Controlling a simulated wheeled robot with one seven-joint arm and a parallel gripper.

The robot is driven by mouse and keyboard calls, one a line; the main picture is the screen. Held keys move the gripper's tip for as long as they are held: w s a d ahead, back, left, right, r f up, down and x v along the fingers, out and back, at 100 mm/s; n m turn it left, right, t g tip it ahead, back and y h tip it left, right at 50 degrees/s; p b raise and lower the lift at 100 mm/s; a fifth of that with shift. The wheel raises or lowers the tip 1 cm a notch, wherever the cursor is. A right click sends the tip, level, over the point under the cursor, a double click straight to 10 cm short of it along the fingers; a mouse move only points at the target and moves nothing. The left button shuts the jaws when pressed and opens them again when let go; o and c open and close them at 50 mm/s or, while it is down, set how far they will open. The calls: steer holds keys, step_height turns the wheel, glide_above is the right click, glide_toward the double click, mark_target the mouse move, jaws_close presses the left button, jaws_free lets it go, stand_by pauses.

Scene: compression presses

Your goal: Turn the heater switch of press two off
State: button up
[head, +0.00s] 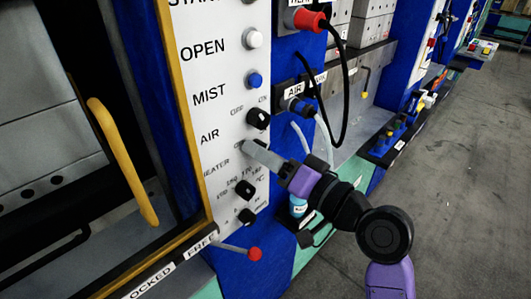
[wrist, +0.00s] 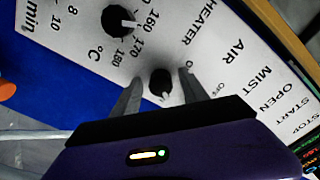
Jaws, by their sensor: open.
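The control panel (head: 220,95) carries START, OPEN, MIST, AIR and HEATER labels. In the wrist view, the heater switch (wrist: 160,82) is a small black knob with a light pointer mark towards the bottom of the picture. My gripper (wrist: 160,77) is open, one finger on each side of this knob; whether the fingers touch it I cannot tell. The right finger partly covers its position lettering. In the head view my gripper (head: 250,147) is at the panel beside the HEATER label and hides the switch. No press number is readable.
The black AIR knob (head: 257,118) is just above my gripper. The temperature dial (head: 245,188) and another black knob (head: 246,216) are below. A red-ended lever (head: 254,254) sticks out lower down. Hoses and a black cable (head: 345,95) hang to the right. The floor (head: 450,190) is clear.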

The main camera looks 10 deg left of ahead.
jaws_close()
steer(key=shift+f+n+b, duration=0.1)
steer(key=shift+n+b, duration=0.2)
steer(key=shift+b, duration=0.25)
steer(key=shift+w+d+n+b, duration=0.1)
steer(key=shift+n+b, duration=2.75)
steer(key=shift+b, duration=0.4)
steer(key=shift+w+d+n+b, duration=0.1)
steer(key=shift+n+b, duration=2.75)
steer(key=shift+b, duration=0.35)
